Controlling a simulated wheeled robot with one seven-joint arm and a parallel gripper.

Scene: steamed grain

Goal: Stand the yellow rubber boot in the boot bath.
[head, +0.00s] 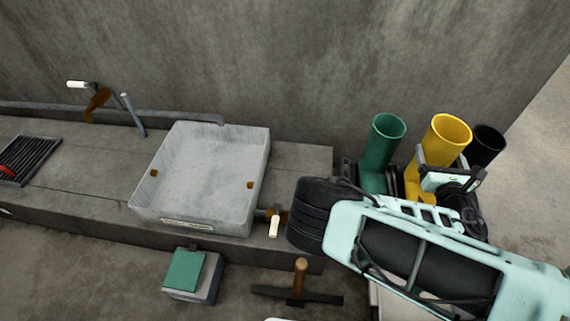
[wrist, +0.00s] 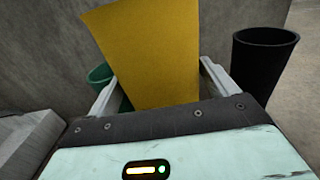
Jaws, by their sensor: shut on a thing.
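The yellow rubber boot (head: 450,131) stands upright at the right between a green boot and a black boot. My gripper (head: 447,166) is at its shaft and shut on it. In the wrist view the yellow shaft (wrist: 150,60) fills the space between the two fingers (wrist: 155,92). My arm hides part of the boot's foot in the head view. The boot bath (head: 253,160) is a pale grey square basin on the low concrete ledge, left of the boots. Its inside looks empty.
The green boot (head: 384,140) and black boot (head: 487,144) stand close on either side. A tap with a white handle (head: 274,226) is at the bath's right side. A brush (head: 299,283) and a box with a green top (head: 187,272) lie in front of the ledge.

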